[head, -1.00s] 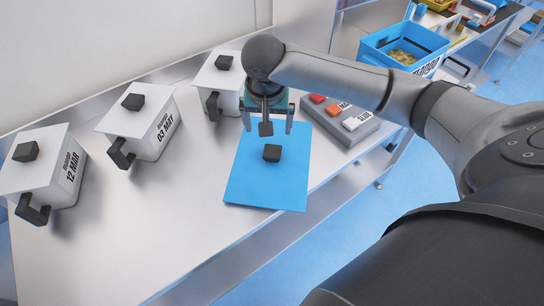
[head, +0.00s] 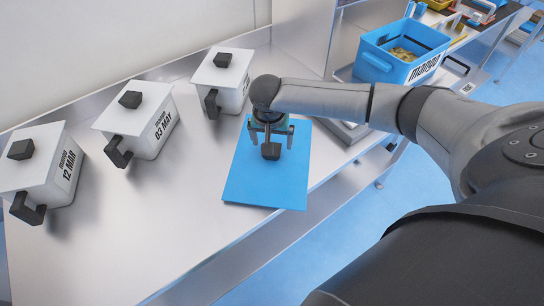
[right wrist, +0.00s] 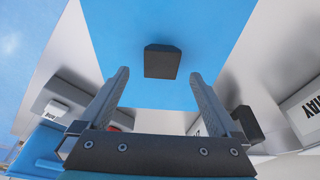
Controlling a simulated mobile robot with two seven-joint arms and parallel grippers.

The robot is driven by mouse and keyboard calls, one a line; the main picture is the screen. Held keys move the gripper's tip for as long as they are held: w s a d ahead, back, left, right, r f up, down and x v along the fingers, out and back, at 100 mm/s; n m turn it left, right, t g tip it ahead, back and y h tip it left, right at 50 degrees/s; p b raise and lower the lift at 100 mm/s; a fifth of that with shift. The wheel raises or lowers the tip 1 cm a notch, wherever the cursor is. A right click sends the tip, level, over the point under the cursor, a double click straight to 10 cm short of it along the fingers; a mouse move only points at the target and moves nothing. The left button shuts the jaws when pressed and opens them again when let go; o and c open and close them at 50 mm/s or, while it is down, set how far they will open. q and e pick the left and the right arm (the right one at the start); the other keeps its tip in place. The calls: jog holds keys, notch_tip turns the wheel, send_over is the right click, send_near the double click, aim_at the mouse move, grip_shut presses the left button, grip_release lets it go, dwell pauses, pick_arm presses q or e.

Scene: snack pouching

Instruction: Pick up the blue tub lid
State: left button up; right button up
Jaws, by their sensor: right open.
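The blue tub lid (head: 262,185) is a flat blue sheet lying on the metal counter, with a dark block-shaped knob near its middle. My right gripper (head: 271,142) is above the lid, pointing down, its fingers apart and empty. In the right wrist view the knob (right wrist: 162,62) stands just beyond and between the two open fingertips (right wrist: 158,76), on the blue lid surface (right wrist: 190,25). No touch shows. My left gripper is not in view.
Several white lidded tubs with dark handles stand left on the counter, such as the 03 MAY tub (head: 145,120). A grey button panel (head: 348,132) is partly hidden by my right arm. A blue mango tub (head: 402,55) with pieces inside stands at upper right. The front counter (head: 150,230) is clear.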

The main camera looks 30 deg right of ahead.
jog(key=x, duration=0.3)
jog(key=shift+a+f, duration=0.15)
jog(key=shift+f, duration=0.05)
grip_shut()
dwell(0.7)
